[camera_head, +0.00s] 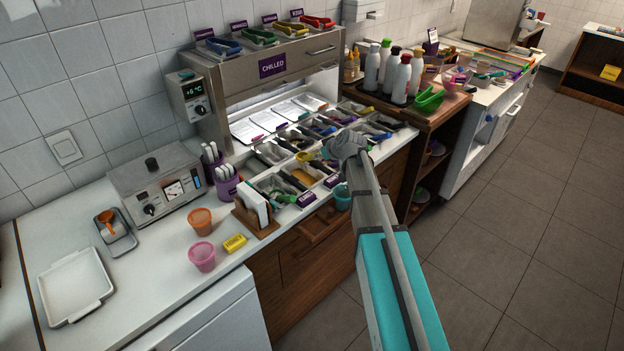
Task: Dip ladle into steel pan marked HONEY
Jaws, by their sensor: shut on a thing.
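My arm reaches in from the lower right. Its grey end with my gripper (338,150) is over the right-middle of the topping pans. The fingers are small and partly hidden by my own wrist. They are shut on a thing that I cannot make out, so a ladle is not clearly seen. A steel pan with amber contents (304,176) sits in the front row, left of and below my gripper. Purple labels (306,199) stand on the front edge of the row, too small to read, so I cannot tell which is HONEY.
A steel cabinet marked CHILLED (272,66) stands behind the pans. Squeeze bottles (400,80) stand to the right. On the left counter are a pink cup (202,256), an orange cup (200,221), a yellow block (235,243) and a white tray (73,287). A drawer (318,228) below protrudes.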

